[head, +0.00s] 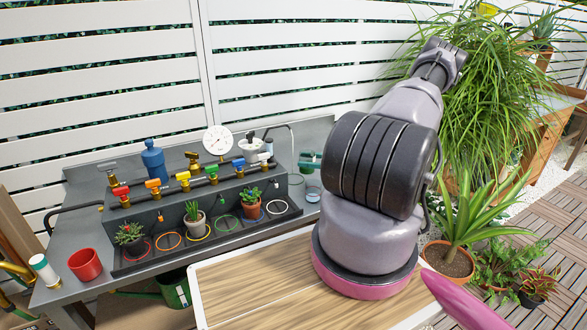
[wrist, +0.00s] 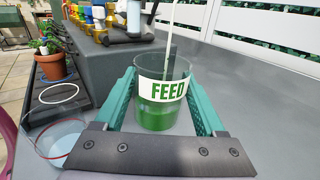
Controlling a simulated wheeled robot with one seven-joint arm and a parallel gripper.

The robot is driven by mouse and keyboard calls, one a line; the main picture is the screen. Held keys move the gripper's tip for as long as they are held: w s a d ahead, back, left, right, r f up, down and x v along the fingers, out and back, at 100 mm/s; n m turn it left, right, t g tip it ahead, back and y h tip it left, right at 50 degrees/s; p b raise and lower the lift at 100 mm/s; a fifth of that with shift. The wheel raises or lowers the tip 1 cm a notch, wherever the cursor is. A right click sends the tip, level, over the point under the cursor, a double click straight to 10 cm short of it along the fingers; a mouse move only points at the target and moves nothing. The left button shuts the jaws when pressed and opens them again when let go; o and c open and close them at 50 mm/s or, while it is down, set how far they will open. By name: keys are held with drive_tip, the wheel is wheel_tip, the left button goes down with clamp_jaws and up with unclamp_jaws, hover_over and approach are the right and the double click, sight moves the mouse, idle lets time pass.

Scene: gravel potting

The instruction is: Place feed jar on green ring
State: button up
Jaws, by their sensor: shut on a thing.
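In the head view my gripper (head: 309,160) is at the bench's right end, and I cannot make out the jar there. The green ring (head: 227,223) lies empty on the dark tray, between two potted plants, left of my gripper.
A clear beaker (head: 313,194) stands near the tray's right end, below my gripper. A white ring (head: 277,207) is empty. Potted plants (head: 250,208) stand on the tray. The raised valve row (head: 184,181) runs behind it. A red cup (head: 85,265) stands at left.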

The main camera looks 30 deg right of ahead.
drive_tip(key=shift+x, duration=2.4)
drive_tip(key=shift+f, duration=1.75)
drive_tip(key=shift+f, duration=0.3)
